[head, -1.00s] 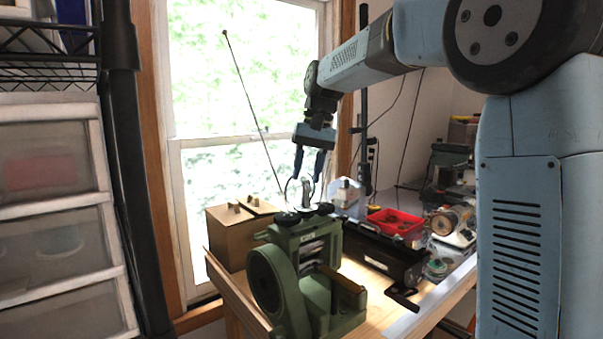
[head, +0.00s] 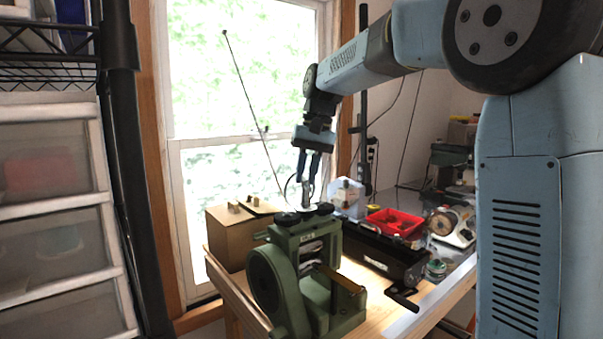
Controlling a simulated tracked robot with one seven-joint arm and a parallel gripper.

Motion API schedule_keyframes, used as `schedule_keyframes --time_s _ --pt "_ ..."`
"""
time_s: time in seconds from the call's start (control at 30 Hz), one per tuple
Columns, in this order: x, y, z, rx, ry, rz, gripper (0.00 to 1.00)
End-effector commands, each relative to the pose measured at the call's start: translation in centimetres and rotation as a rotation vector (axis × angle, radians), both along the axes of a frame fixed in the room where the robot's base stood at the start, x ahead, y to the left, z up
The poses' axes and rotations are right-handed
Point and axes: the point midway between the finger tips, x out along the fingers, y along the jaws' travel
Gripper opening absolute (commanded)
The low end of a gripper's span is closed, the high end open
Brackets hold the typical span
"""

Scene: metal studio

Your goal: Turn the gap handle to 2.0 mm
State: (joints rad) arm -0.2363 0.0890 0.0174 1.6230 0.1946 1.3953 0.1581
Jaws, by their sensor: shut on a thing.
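The green rolling mill (head: 290,285) stands at the front of the wooden bench. Its gap handle (head: 306,196) is a small pale metal piece upright on top, above a round plate between two dark knobs. My gripper (head: 308,182) points down over the mill from the arm above. Its blue fingers are shut on the gap handle and partly hide it. The gap reading is too small to make out.
A brown box (head: 232,236) stands left of the mill. A black machine with a crank (head: 380,250) and a red tray (head: 395,222) stand to the right. A thin rod leans across the window behind. A drawer unit (head: 50,215) fills the left side.

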Motion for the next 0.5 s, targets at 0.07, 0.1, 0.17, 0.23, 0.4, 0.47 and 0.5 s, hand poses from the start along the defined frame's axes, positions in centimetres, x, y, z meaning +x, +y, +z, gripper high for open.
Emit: schedule_keyframes --time_s 0.07,0.1,0.17,0.23,0.4,0.47,0.5 --pt "-0.02 -0.09 -0.01 -0.001 0.001 -0.014 0.00" --pt "-0.03 -0.13 0.01 -0.001 0.000 -0.030 0.00" --pt "-0.06 -0.20 0.02 -0.001 -0.001 -0.066 0.00" --pt "-0.06 -0.23 0.02 -0.001 -0.001 -0.092 0.00" --pt "-0.08 -0.23 0.00 -0.002 0.000 -0.090 0.00" --pt "-0.09 -0.23 0.00 -0.002 0.001 -0.089 0.00" --pt "-0.10 -0.23 -0.01 -0.002 0.001 -0.089 0.00"
